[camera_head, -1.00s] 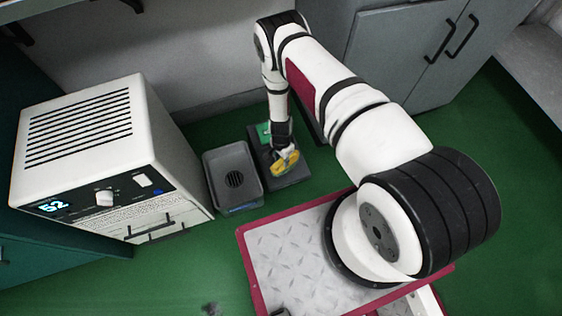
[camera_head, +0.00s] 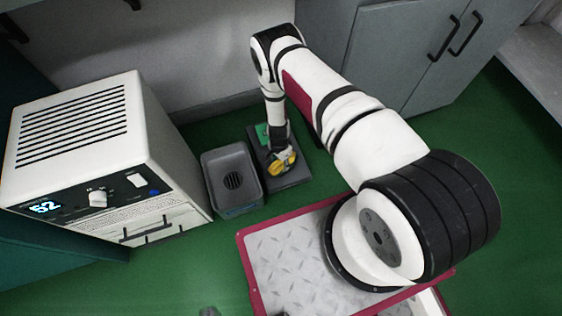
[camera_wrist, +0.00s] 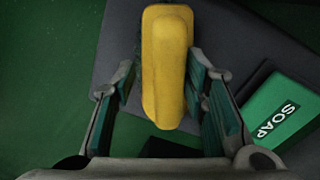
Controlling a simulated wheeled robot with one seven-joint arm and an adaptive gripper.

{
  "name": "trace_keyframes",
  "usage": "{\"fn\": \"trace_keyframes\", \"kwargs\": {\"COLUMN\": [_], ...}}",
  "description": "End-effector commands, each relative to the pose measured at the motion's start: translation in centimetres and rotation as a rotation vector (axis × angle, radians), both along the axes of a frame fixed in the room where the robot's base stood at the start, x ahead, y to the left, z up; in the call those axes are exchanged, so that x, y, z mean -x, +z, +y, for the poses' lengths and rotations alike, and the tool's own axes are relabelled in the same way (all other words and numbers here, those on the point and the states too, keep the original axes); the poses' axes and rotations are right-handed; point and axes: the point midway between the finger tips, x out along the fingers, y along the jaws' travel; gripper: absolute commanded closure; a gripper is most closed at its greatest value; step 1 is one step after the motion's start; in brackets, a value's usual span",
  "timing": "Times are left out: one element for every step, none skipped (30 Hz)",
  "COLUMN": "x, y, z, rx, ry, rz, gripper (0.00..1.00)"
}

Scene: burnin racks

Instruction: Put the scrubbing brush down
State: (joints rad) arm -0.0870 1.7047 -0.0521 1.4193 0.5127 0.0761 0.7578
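The yellow scrubbing brush (camera_head: 283,164) is over the dark grey slab in the head view. In the wrist view the brush (camera_wrist: 167,65) lies lengthwise between my fingers, with a little dark green at its left edge. My gripper (camera_wrist: 160,80) is open around it, with one teal-padded finger on each side. A gap shows between the left finger and the brush; the right finger is very close, and contact there is unclear. In the head view my gripper (camera_head: 280,152) is directly above the brush. Whether the brush's underside rests on the slab is hidden.
The grey slab (camera_head: 296,176) also carries a green box marked SOAP (camera_wrist: 285,108), right of the gripper in the wrist view. A grey bin (camera_head: 218,163) with a drain grille stands left of the slab. A white oven-like unit (camera_head: 85,140) is farther left, grey cabinets (camera_head: 405,55) behind.

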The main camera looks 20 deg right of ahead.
Motion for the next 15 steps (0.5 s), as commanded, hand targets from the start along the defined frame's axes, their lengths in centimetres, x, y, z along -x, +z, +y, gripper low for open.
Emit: {"fn": "trace_keyframes", "kwargs": {"x": [0.0, 0.0, 0.0, 0.0, 0.0, 0.0, 0.0, 0.0, 0.0, 0.0, 0.0, -0.1, -0.1, -0.2, -0.2], "y": [0.0, 0.0, 0.0, 0.0, 0.0, 0.0, 0.0, 0.1, 0.2, 0.3, 0.6, 1.2, 1.7, 2.2, 3.1], "z": [0.0, 0.0, 0.0, 0.0, 0.0, 0.0, 0.0, 0.0, 0.0, 0.0, 0.0, 0.0, 0.0, 0.0, 0.1], "rx": [0.000, 0.000, 0.000, 0.000, 0.000, 0.000, 0.000, 0.000, 0.000, 0.000, 0.000, 0.000, 0.000, 0.000, -0.001], "ry": [0.000, 0.000, 0.000, 0.000, 0.000, 0.000, 0.000, 0.000, 0.000, 0.000, 0.000, 0.000, 0.000, 0.000, 0.000], "rz": [0.000, 0.000, 0.000, 0.000, 0.000, 0.000, 0.000, 0.000, 0.000, 0.000, 0.000, -0.001, 0.000, -0.001, -0.002], "gripper": [0.59, 0.59, 0.59, 0.59, 0.59, 0.59, 0.59, 0.59, 0.59, 0.59, 0.59, 0.59, 0.59, 0.59, 0.59]}}
